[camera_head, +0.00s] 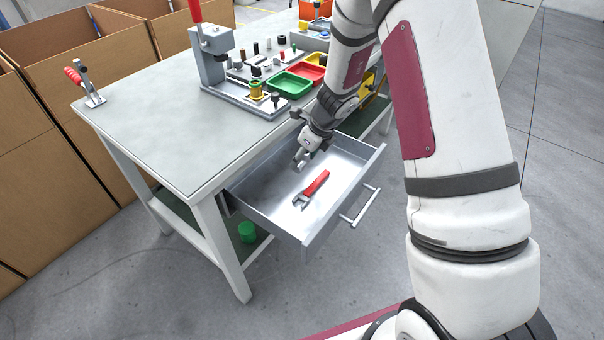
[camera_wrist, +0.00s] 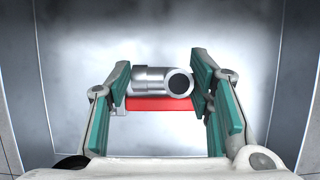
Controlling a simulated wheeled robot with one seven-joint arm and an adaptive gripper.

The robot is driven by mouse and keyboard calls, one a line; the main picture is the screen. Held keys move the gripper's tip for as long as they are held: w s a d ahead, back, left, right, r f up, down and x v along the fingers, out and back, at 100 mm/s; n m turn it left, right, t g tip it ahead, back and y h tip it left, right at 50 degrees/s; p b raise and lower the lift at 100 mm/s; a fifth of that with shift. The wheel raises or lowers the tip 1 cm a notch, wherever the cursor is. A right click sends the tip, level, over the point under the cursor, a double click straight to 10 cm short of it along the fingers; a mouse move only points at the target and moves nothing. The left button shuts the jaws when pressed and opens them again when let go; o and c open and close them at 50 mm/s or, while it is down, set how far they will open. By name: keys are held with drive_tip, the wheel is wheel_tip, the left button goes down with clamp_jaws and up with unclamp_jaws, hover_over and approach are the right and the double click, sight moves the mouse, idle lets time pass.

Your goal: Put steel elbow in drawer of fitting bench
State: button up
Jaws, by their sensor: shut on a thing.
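The steel elbow (camera_wrist: 153,80) is a grey metal pipe bend with a dark open end, seen in the wrist view between the teal finger pads. My gripper (camera_wrist: 160,88) is shut on it. In the head view my gripper (camera_head: 303,158) hangs over the open drawer (camera_head: 264,217) of the fitting bench (camera_head: 150,130). The elbow is small there, at the fingertips. The drawer is pulled out, with a bare metal floor around a red-handled wrench (camera_head: 313,188). In the wrist view the red handle (camera_wrist: 160,104) shows beyond the elbow. The gap between elbow and drawer floor is hard to judge.
A press (camera_head: 212,55), a green tray (camera_head: 288,85), a red tray (camera_head: 310,73) and several small fittings stand on the bench top. A red-handled clamp (camera_head: 88,85) sits at its left corner. Cardboard boxes (camera_head: 70,110) stand behind. The drawer's left part is clear.

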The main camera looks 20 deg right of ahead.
sight(302, 169)
drive_tip(key=shift+a+f+b, duration=0.1)
drive_tip(key=shift+f+b, duration=0.95)
drive_tip(key=shift+f, duration=1.5)
drive_tip(key=shift+f, duration=0.15)
drive_tip(key=o, duration=1.2)
drive_tip(key=shift+o, duration=0.2)
